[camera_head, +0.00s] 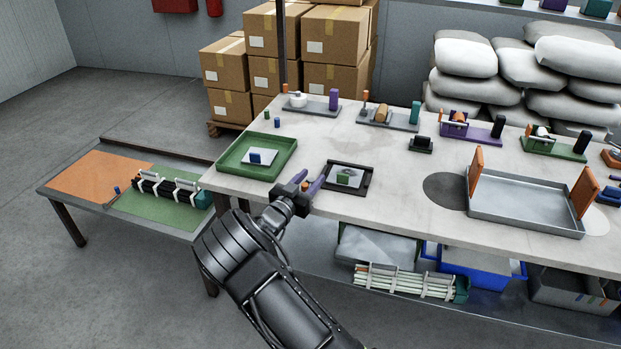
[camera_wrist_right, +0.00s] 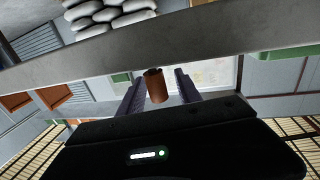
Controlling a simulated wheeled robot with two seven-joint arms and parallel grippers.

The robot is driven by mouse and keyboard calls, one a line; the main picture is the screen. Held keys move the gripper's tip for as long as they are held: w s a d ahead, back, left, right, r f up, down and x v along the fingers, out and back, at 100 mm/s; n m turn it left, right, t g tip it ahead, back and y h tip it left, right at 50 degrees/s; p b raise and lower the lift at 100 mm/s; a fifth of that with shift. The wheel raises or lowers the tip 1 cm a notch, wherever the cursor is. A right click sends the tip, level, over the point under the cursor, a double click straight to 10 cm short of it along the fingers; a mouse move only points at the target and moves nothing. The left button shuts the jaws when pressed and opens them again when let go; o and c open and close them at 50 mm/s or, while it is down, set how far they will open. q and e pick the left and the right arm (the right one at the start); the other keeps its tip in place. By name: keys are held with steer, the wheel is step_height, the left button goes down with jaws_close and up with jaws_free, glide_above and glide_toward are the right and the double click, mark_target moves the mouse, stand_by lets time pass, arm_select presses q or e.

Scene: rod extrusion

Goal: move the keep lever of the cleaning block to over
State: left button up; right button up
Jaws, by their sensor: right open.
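My right gripper (camera_head: 308,180) is open above the front left part of the bench, between a green tray and a small black frame. In the right wrist view its two purple fingers (camera_wrist_right: 160,82) stand apart. An orange-brown cylinder (camera_wrist_right: 156,86) shows between them, with gaps on both sides; I cannot tell what it belongs to. Fixtures with small orange parts stand along the back of the bench: a purple one (camera_head: 455,124), a green one (camera_head: 540,141), and a grey-based one with a tan roll (camera_head: 383,114). I cannot tell which is the cleaning block or how its lever stands. My left gripper is not in view.
The green tray (camera_head: 286,154) holds a pale plate with a blue block. The black frame (camera_head: 367,183) holds a green block. A grey metal tray (camera_head: 520,211) with orange end plates stands at the right. Bare bench (camera_head: 340,140) lies between.

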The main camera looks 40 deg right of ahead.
steer(key=shift+w+d, duration=0.1)
steer(key=shift+d, duration=0.1)
steer(key=shift+c, duration=0.3)
jaws_close()
